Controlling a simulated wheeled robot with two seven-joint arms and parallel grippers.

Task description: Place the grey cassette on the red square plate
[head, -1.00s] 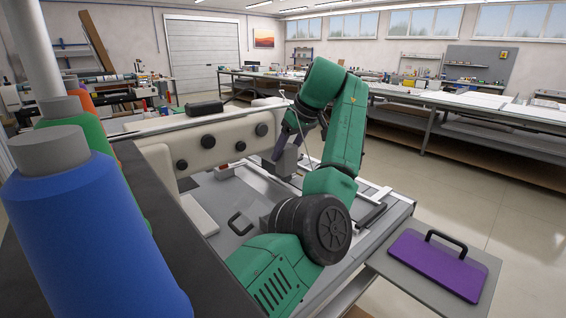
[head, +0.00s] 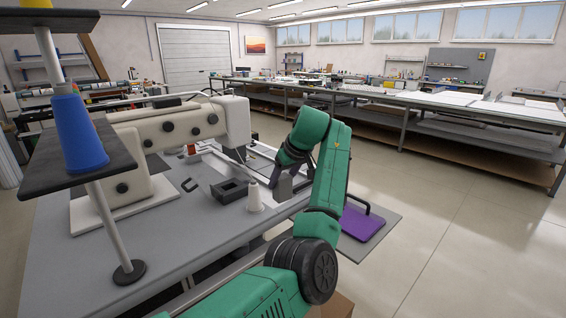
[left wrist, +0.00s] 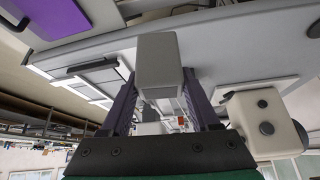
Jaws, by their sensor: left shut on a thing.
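A plain grey block, which looks like the grey cassette (head: 281,187), is held in my left gripper (head: 290,172) near the right edge of the sewing table. In the left wrist view the cassette (left wrist: 158,62) sits between the two dark finger tips of the left gripper (left wrist: 158,85), which is shut on it. The cassette appears apart from the table, though its underside is hard to judge. I cannot make out a red square plate in either view. My right gripper is not in view.
A cream sewing machine (head: 165,130) stands on the grey table (head: 60,255). A dark open box (head: 229,190) and a white cone (head: 254,200) are left of the gripper. A purple plate with a black handle (head: 361,224) lies on a side shelf. Floor to the right is clear.

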